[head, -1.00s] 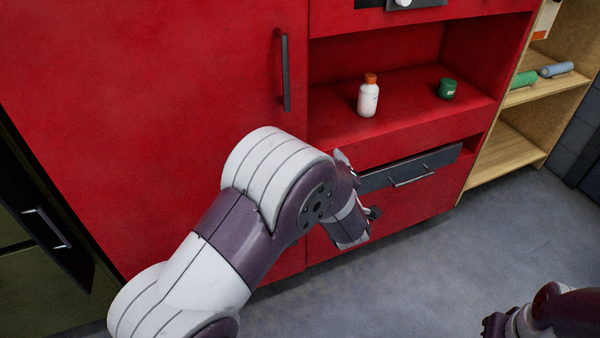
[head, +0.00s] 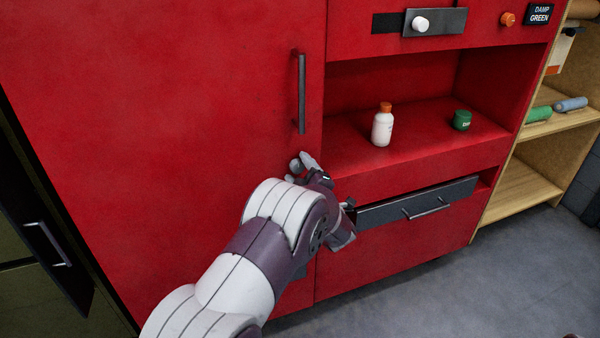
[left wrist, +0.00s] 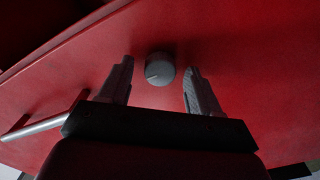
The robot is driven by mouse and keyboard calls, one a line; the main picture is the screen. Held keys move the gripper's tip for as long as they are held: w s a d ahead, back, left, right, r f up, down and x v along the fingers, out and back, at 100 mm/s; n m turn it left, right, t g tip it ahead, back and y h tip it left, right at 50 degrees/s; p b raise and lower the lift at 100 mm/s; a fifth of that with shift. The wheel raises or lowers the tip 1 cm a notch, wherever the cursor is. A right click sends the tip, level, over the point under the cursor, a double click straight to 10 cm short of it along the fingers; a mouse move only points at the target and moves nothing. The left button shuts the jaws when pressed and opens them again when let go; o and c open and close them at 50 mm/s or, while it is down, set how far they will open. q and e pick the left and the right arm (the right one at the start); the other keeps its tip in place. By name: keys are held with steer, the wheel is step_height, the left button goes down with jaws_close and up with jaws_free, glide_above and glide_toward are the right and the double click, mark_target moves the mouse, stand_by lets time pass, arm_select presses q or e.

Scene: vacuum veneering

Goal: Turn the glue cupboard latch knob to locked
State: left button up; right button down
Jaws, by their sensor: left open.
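The grey, round latch knob (left wrist: 160,69) is on the red cupboard door (head: 170,110), and a pale pointer line on its face slants to the lower left in the left wrist view. In that view my left gripper (left wrist: 158,82) is open, with one finger on each side of the knob and gaps between. I cannot tell how deep the fingers reach around it. In the head view the left gripper (head: 318,177) is by the door's right edge, below the dark door handle (head: 301,94), and its wrist partly hides it. My right gripper is out of view.
A white bottle with an orange cap (head: 382,127) and a green jar (head: 461,120) stand on the red shelf right of the door. Below is a dark drawer front (head: 385,211). A white knob (head: 420,24) and an orange knob (head: 507,19) are above. A wooden shelf (head: 520,190) stands right.

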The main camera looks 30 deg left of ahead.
arm_select(q)
steer(key=c, duration=1)
steer(key=shift+c, duration=0.2)
steer(key=m+p, duration=0.3)
steer(key=m, duration=0.1)
steer(key=shift+r, duration=0.2)
steer(key=m+p, duration=0.3)
steer(key=m, duration=0.1)
steer(key=shift+m, duration=0.4)
steer(key=m+p, duration=0.3)
steer(key=m, duration=0.1)
steer(key=shift+d, duration=0.1)
steer(key=shift+f+m+p, duration=0.15)
steer(key=shift+m+p, duration=0.9)
steer(key=shift+m, duration=1.45)
